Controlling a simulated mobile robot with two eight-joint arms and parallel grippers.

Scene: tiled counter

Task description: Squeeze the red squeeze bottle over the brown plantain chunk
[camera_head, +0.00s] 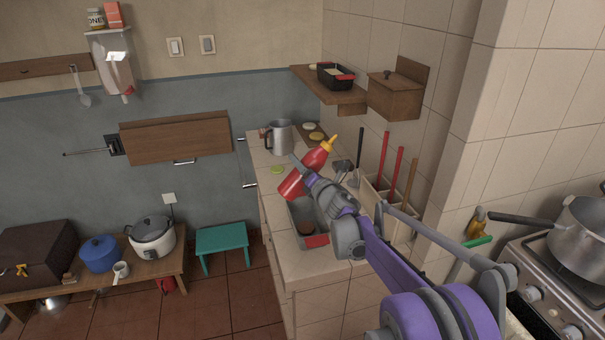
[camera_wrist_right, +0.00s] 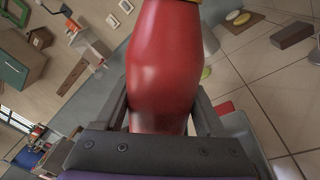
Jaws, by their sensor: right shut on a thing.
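The red squeeze bottle (camera_head: 317,158) is tilted above the counter, its yellow nozzle pointing up and to the right. My right gripper (camera_head: 302,172) is shut around the bottle's middle. In the right wrist view, the red bottle (camera_wrist_right: 163,65) fills the centre between the fingers of my right gripper (camera_wrist_right: 162,108). A brown chunk (camera_head: 305,228), which looks like the plantain, lies in a grey tray (camera_head: 313,241) with a red handle, below the bottle. My arm and gripper hide part of the tray. My left gripper is not in view.
A metal jug (camera_head: 280,137) and a green slice (camera_head: 277,170) stand behind on the counter (camera_head: 263,190). A wooden utensil holder (camera_head: 383,205) is right of the tray. A wall shelf (camera_head: 325,90) hangs above. A pot (camera_head: 582,235) sits on the stove at right.

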